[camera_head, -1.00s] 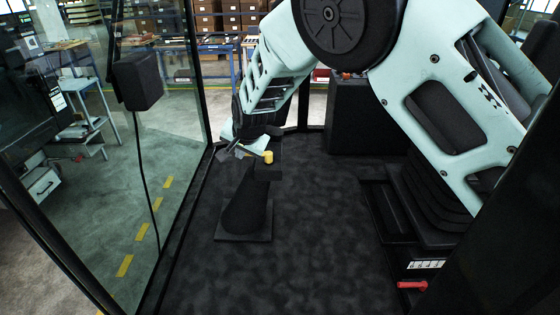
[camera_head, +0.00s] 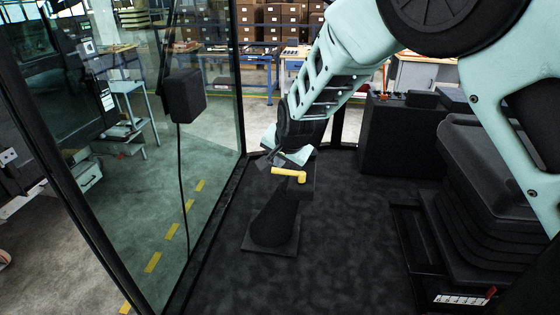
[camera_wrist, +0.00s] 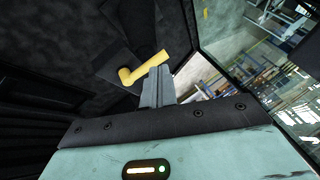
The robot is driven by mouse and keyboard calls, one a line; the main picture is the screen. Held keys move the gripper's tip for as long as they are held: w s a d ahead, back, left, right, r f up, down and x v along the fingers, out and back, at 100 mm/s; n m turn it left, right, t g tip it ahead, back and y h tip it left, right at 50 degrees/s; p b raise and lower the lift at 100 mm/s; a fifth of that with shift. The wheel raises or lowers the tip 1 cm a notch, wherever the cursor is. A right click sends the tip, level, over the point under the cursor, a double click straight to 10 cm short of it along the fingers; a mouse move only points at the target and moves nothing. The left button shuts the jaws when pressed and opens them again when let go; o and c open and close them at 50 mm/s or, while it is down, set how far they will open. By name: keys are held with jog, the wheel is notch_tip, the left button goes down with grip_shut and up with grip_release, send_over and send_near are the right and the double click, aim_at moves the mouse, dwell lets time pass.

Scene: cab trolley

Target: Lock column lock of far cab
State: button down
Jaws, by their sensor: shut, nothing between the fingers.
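The column lock is a yellow lever (camera_head: 288,174) on top of a black column (camera_head: 272,220) that stands on the cab floor. It points sideways to the left in the head view. In the wrist view the bent lever (camera_wrist: 143,68) lies just beyond my fingertips. My gripper (camera_head: 275,160) is shut and empty, right behind the lever's free end. In the wrist view its closed fingers (camera_wrist: 157,78) overlap the lever's straight part near the free end. Whether they touch it I cannot tell.
A glass pane (camera_head: 210,120) with a dark frame runs along the left, with a black box (camera_head: 184,96) hanging at it. A black seat (camera_head: 485,195) stands on the right, and a black console (camera_head: 400,138) behind. The dark floor (camera_head: 340,250) between is clear.

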jog(key=p+v, duration=0.2)
jog(key=v, duration=0.3)
jog(key=shift+s, duration=0.15)
